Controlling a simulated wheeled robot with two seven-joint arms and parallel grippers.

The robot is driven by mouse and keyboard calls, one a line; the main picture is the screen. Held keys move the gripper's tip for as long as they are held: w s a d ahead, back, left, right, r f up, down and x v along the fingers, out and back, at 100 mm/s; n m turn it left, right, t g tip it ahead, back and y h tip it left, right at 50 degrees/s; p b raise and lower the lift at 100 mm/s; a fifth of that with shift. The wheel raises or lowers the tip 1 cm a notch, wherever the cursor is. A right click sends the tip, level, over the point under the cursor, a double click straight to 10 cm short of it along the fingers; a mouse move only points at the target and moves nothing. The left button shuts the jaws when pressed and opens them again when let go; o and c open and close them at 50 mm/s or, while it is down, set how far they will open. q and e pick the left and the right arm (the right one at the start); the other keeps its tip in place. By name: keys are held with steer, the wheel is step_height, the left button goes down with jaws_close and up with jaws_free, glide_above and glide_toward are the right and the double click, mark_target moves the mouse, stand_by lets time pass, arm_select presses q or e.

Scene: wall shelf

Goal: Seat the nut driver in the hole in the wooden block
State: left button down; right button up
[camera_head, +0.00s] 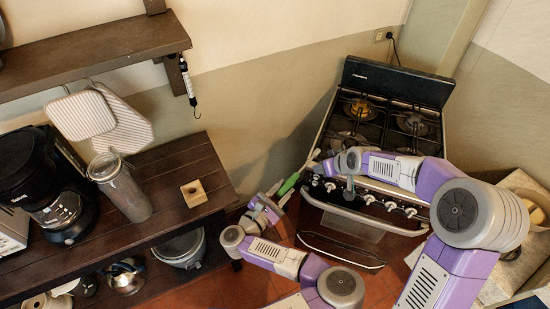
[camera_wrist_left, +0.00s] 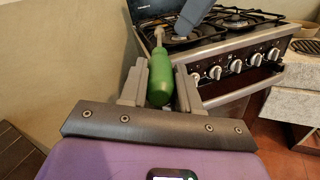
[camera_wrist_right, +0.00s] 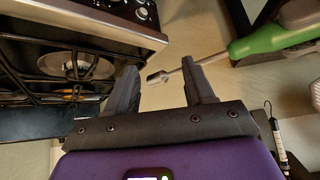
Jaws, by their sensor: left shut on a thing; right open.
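The nut driver has a green handle (camera_head: 288,184) and a thin metal shaft. My left gripper (camera_head: 279,197) is shut on the handle, which also shows between its fingers in the left wrist view (camera_wrist_left: 160,82). My right gripper (camera_head: 322,167) is open near the shaft end. In the right wrist view the shaft tip (camera_wrist_right: 157,78) shows at the gap between the right gripper's fingers (camera_wrist_right: 160,82); I cannot tell whether they touch it. The wooden block (camera_head: 193,193), small and pale with a dark hole on top, sits on the dark wooden counter (camera_head: 165,225), left of both grippers.
A gas stove (camera_head: 385,130) stands behind the grippers. A tall glass jar (camera_head: 122,190) and a coffee maker (camera_head: 45,185) stand left of the block. A wall shelf (camera_head: 95,55) with a hanging hooked tool (camera_head: 187,82) is above. The counter around the block is clear.

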mark_target(300, 172)
steer(key=a+r+n+g, duration=0.1)
steer(key=a+n, duration=0.2)
steer(key=n, duration=0.1)
steer(key=a+r+n+g+h, duration=0.1)
steer(key=a+n, duration=0.2)
steer(key=n, duration=0.1)
steer(key=a+r+n+h, duration=0.1)
steer(key=a+r+n, duration=0.1)
steer(key=a+n, duration=0.1)
steer(key=shift+s+n+g, duration=0.35)
steer(key=shift+n+g, duration=0.05)
steer(key=shift+n, duration=0.2)
steer(key=s+a+r+n+g+h, duration=0.1)
steer(key=s+a+r+n+h, duration=0.5)
steer(key=n, duration=0.6)
steer(key=x, duration=0.8)
steer(key=a+x, duration=0.1)
steer(key=x, duration=0.3)
steer(key=shift+w+f, duration=0.35)
steer(key=shift+c, duration=0.3)
jaws_close()
arm_select(q)
steer(key=c, duration=0.7)
jaws_free()
steer(key=shift+c, duration=0.2)
